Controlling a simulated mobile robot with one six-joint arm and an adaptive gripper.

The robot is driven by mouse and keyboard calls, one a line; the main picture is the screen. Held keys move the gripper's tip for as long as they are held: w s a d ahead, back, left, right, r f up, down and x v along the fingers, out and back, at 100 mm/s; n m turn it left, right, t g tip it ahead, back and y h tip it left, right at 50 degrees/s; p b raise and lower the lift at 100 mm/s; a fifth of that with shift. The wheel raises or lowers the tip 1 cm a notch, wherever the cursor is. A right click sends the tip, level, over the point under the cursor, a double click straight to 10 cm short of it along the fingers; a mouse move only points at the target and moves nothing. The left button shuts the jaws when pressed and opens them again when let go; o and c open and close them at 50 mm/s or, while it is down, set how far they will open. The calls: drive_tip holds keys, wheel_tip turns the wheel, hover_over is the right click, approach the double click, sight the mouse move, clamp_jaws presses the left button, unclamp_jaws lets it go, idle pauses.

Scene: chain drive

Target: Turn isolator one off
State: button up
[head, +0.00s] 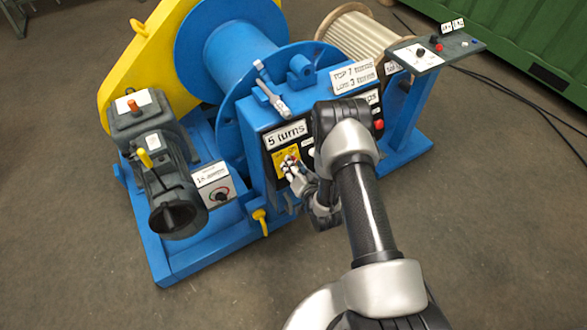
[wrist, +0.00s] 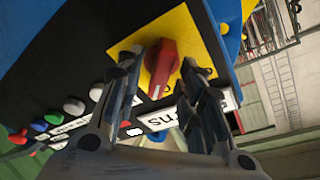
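An isolator, a red rotary knob (wrist: 160,68) on a yellow square plate (wrist: 192,28), is on the dark front panel of the blue machine. In the head view the yellow plate (head: 279,156) sits under a "5 turns" label, with the knob largely hidden by my gripper. My gripper (head: 291,165) is at the plate. In the wrist view its fingers (wrist: 160,75) are open, one on each side of the red knob. I cannot tell whether they touch it. Which isolator is number one is not legible.
Several coloured buttons (wrist: 55,112) line the panel beside the isolator. A lever (head: 271,98) sits above the panel. A small white box with a black knob (head: 221,194) and a grey motor (head: 160,165) stand left. A side console (head: 437,50) is at right. Front floor is clear.

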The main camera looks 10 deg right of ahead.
drive_tip(key=shift+w, duration=0.1)
drive_tip(key=shift+c, duration=0.4)
clamp_jaws()
